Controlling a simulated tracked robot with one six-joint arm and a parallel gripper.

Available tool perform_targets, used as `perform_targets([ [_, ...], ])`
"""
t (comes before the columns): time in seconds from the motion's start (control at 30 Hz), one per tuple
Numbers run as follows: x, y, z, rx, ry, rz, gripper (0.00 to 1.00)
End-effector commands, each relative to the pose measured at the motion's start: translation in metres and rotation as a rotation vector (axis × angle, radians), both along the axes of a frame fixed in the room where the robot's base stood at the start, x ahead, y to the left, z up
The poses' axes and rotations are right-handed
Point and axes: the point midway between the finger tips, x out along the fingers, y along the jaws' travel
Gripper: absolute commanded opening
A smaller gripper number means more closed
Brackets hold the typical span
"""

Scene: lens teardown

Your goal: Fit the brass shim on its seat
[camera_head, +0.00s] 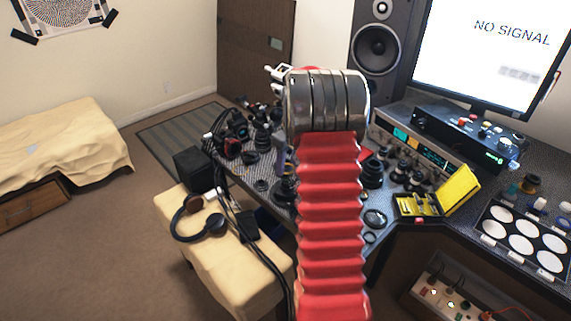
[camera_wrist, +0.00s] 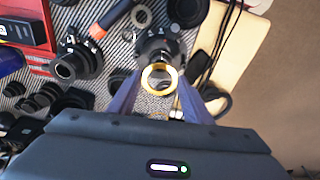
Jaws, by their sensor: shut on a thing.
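The brass shim (camera_wrist: 146,79) is a thin gold ring in the middle of the wrist view. My gripper (camera_wrist: 159,88) is shut on it, with one purple finger on each side. A dark round lens part (camera_wrist: 157,47) shows just beyond the ring and partly through it. I cannot tell whether the shim touches that part or hangs above it. Which part is the seat is not clear. In the head view my red arm covers the middle of the bench, and the shim and fingertips are hidden there.
The bench (camera_head: 285,212) is crowded with dark lens parts. An open yellow case (camera_head: 459,189) and a tray of white discs (camera_head: 523,236) lie to the right. A monitor (camera_head: 490,50) and a speaker (camera_head: 376,50) stand behind. Headphones (camera_head: 203,229) rest on a cream stool (camera_head: 216,275).

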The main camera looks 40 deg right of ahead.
Motion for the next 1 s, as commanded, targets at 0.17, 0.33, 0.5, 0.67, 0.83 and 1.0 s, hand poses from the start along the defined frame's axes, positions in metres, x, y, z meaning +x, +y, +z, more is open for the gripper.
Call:
perform_targets([
  [0.17,0.000,0.000,-0.009,0.001,0.000,0.000,0.24],
  [0.33,0.000,0.000,-0.020,0.001,0.001,0.000,0.24],
  [0.5,0.000,0.001,-0.029,0.001,0.001,0.000,0.24],
  [0.67,0.000,0.001,-0.038,0.001,0.001,0.000,0.24],
  [0.83,0.000,0.001,-0.048,0.002,0.001,0.000,0.24],
  [1.0,0.000,0.001,-0.057,0.000,0.000,0.001,0.24],
])
